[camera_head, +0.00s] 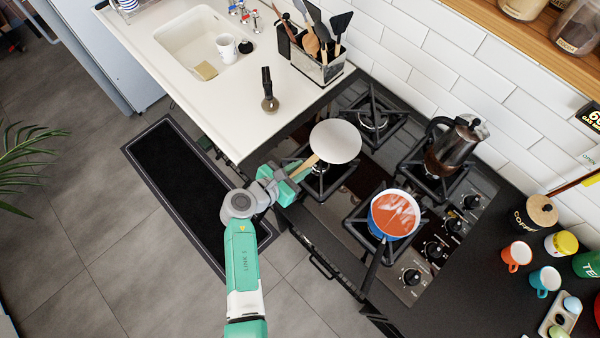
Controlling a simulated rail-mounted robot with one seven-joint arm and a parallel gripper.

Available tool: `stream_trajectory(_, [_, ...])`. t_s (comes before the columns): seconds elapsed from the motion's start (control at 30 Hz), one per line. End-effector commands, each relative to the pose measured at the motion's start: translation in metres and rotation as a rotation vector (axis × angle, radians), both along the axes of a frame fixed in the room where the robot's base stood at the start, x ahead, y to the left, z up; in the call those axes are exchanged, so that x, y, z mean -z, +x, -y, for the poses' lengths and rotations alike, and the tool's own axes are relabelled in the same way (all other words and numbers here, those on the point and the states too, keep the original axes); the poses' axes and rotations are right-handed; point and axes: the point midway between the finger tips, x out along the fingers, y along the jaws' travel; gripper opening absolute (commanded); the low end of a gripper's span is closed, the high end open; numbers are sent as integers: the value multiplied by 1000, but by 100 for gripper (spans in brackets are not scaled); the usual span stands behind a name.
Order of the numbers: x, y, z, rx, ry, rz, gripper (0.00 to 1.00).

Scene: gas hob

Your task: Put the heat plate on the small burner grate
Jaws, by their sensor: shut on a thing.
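The heat plate (336,141) is a flat, pale grey disc with a wooden handle (304,166). My gripper (294,172) is shut on the end of this handle, at the front left edge of the hob. The disc is over the front left grate (321,186) and hides part of it. I cannot tell whether the disc touches that grate or hangs above it. The back left grate (373,119) is bare. Which grate is the small one is not clear from this view.
A moka pot (455,145) stands on the back right grate. A saucepan of red sauce (395,213) stands on the front right grate, its handle pointing forward. A utensil holder (318,64) and a dark-handled tool (268,91) are on the counter left of the hob.

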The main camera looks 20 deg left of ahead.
Motion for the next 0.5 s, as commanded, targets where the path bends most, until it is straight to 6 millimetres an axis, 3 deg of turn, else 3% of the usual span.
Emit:
stream_trajectory(0.03, [14, 0, 0, -1, -2, -3, 0])
stream_trajectory(0.13, [28, 0, 0, 0, -3, -2, 0])
stream_trajectory(0.5, [33, 0, 0, 1, 0, -1, 0])
